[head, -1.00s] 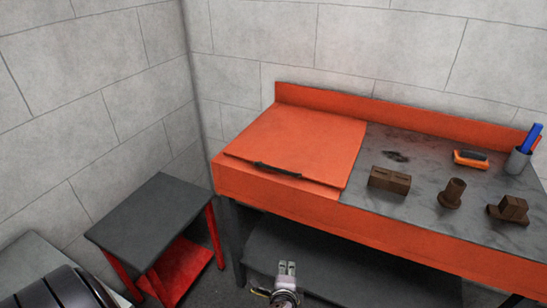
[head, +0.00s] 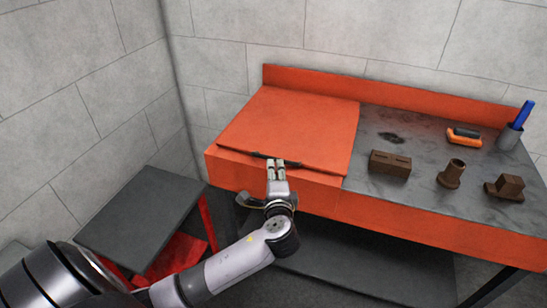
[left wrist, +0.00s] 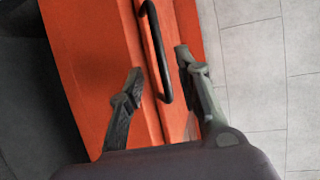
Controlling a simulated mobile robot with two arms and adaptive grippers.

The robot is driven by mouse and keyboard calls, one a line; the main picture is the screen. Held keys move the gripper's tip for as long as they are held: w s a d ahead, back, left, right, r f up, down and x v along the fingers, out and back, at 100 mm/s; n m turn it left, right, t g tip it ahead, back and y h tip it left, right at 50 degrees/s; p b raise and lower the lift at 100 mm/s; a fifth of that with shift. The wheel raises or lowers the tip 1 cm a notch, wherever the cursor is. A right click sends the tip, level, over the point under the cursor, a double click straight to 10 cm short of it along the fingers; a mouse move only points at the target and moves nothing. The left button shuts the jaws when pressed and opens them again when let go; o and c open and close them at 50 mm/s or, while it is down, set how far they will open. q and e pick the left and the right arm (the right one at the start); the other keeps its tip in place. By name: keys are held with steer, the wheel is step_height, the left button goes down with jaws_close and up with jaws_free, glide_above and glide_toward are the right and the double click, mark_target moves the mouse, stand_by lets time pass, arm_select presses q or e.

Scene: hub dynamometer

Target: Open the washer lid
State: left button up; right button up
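The orange washer lid (head: 292,122) lies flat and shut on the left part of the orange bench. Its black bar handle (head: 262,155) runs along the front edge, partly hidden by my gripper in the head view. My left gripper (head: 277,166) is at the handle's front, near its middle. In the left wrist view the fingers of my left gripper (left wrist: 158,62) are spread apart, with the handle (left wrist: 156,50) showing between them and clear space on both sides. Contact with the handle does not show. My right gripper is not in view.
The grey worktop right of the lid holds a brown block (head: 389,163), a brown flanged cylinder (head: 451,173), a stepped brown part (head: 505,188), an orange-handled tool (head: 464,138) and a grey cup (head: 509,137). A grey-topped red cart (head: 140,213) stands at left.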

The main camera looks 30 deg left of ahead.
mark_target(274, 159)
arm_select(q)
steer(key=x, duration=0.8)
steer(key=shift+s, duration=0.1)
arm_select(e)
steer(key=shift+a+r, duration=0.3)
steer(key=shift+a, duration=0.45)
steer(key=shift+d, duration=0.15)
arm_select(q)
steer(key=shift+c, duration=1.4)
jaws_close()
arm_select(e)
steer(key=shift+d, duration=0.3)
arm_select(q)
steer(key=shift+f, duration=0.1)
